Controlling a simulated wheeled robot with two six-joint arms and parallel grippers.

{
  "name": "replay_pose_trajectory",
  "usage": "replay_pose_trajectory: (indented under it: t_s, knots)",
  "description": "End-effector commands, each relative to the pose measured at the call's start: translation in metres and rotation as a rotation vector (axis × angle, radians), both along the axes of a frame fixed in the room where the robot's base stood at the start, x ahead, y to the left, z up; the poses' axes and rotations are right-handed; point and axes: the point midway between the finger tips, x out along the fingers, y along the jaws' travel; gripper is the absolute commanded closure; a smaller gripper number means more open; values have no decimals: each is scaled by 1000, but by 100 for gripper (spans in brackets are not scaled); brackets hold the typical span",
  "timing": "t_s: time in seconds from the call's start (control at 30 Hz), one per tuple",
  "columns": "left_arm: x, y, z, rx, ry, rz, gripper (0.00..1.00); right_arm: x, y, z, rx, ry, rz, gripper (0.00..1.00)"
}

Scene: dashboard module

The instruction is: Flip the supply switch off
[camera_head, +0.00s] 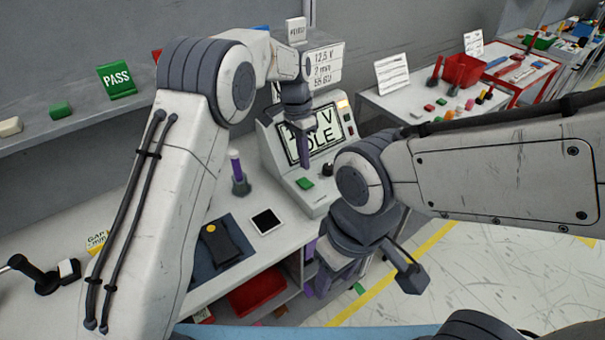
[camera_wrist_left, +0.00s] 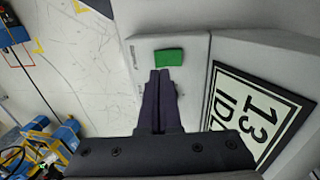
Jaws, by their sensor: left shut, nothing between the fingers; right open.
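The supply unit (camera_head: 275,155) is a pale sloped console with a framed display (camera_head: 316,135) reading IDLE. A green switch (camera_head: 304,183) sits on its low front ledge, beside a black knob (camera_head: 327,169). My left gripper (camera_head: 305,164) is shut and empty, pointing down in front of the display, and appears above the ledge. In the left wrist view, the green switch (camera_wrist_left: 170,56) lies just past the shut fingertips (camera_wrist_left: 160,72); I cannot tell whether they touch. The knob is hidden there. My right gripper (camera_head: 367,283) is open and empty, low beyond the bench's right edge.
A red bin (camera_head: 257,292) is on the shelf below. Another table with a red bin (camera_head: 463,71) stands behind right.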

Motion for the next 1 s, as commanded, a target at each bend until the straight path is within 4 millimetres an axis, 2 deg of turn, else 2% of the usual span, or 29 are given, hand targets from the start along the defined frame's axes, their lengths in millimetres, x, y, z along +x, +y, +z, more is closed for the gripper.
replay_pose_trajectory:
  t_s: [0.2, 0.33, 0.77, 0.97, 1.0]
  knots:
    - [-7, -3, -36, 1, 4, 1, 100, 0, 0, 11, 0, 0, 0, 50]
    - [-8, -5, -48, 0, 1, 1, 100, 0, 0, 14, 0, 0, 0, 50]
    - [-9, -5, -54, 0, -1, 1, 100, 0, 0, 14, 0, 0, 0, 50]
    - [-14, -9, -66, 65, -85, -4, 100, 0, 0, -2, 0, 0, 0, 50]
    - [-13, -8, -64, 72, -94, 1, 100, 0, 0, 0, -1, 1, 0, 50]
